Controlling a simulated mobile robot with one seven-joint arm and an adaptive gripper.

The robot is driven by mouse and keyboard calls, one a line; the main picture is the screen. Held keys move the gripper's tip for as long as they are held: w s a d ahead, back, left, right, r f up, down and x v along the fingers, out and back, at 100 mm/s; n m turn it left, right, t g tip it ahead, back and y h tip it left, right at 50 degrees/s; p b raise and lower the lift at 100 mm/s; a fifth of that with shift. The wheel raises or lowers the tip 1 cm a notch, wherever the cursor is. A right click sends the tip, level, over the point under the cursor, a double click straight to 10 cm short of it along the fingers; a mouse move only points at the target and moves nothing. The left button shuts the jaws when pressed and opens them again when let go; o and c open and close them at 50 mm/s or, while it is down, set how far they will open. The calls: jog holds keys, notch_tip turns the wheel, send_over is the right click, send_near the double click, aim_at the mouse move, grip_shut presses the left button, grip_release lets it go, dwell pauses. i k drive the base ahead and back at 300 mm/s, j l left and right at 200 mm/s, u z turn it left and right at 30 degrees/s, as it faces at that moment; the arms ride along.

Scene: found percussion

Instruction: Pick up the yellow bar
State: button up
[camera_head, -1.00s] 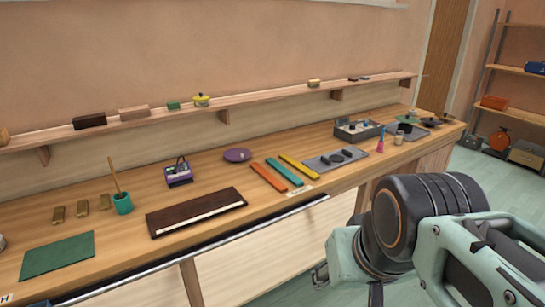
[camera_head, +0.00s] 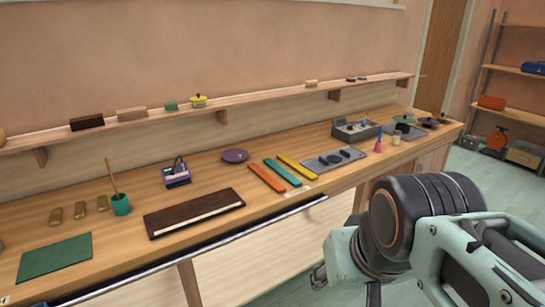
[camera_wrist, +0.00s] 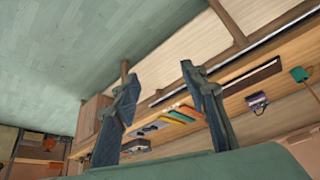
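The yellow bar (camera_head: 297,167) lies flat on the wooden workbench, to the right of a teal bar (camera_head: 282,172) and an orange bar (camera_head: 266,177). A grey tray (camera_head: 333,159) with dark pieces is just right of it. In the wrist view the yellow bar (camera_wrist: 181,115) shows small, between my fingers and far beyond them. My gripper (camera_wrist: 164,100) is open and empty, its two fingers well apart. In the head view my arm is at the lower right, in front of the bench and away from the bar; the fingertips are not clear there.
A dark keyboard-like board (camera_head: 194,213) lies left of the bars, and a purple round dish (camera_head: 235,155) behind them. A compartment box (camera_head: 356,130) and pink bottle (camera_head: 378,146) stand to the right. A rail (camera_head: 240,234) runs along the bench front. A narrow shelf (camera_head: 240,107) is above.

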aim_at(309, 175)
jog(key=i+l, duration=0.15)
jog(key=i, duration=0.45)
jog(key=i+l+z, duration=0.1)
jog(key=i, duration=0.5)
jog(key=i+l, duration=0.15)
jog(key=i, duration=0.45)
